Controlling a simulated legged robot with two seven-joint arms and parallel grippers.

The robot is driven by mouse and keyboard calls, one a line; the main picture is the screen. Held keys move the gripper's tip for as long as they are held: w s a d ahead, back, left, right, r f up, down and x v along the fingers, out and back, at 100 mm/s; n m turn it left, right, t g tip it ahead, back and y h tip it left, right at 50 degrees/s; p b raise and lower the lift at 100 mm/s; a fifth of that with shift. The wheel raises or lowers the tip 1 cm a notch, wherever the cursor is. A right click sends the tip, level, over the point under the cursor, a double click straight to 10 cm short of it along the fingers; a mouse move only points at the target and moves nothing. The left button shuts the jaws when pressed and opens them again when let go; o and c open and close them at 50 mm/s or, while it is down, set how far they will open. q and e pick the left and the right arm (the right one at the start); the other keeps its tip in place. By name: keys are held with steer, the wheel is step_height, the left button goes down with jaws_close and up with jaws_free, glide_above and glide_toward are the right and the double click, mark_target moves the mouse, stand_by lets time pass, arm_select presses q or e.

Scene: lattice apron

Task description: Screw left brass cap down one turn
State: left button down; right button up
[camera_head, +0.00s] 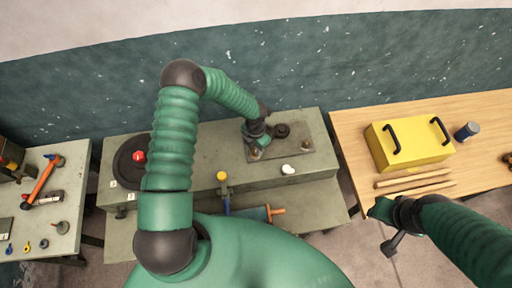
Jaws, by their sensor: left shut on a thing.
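My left arm reaches over the grey-green bench to a flat dark plate (289,154). My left gripper (256,147) is over the plate's left part, shut on the left brass cap (256,155). The gripper hides most of this cap. Another small brass cap (306,143) stands on the plate's right part, apart from the gripper. A black round knob (282,130) sits between them towards the back. My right gripper (385,226) is at the front of the wooden table, away from the plate; its finger gap is unclear.
On the bench are a black disc with a red knob (139,156), a white object (288,169) and a yellow-topped part (222,176). The wooden table (355,123) holds a yellow box (410,146), wooden sticks (415,181) and a blue can (466,132). Tools lie on the left table.

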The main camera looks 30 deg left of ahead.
mark_target(255, 149)
arm_select(q)
steer(key=shift+a, duration=0.1)
steer(key=c, duration=1.1)
jaws_free()
steer(key=shift+r, duration=0.35)
step_height(255, 149, up, 16)
steer(key=shift+w+b, duration=0.1)
steer(key=shift+b, duration=0.95)
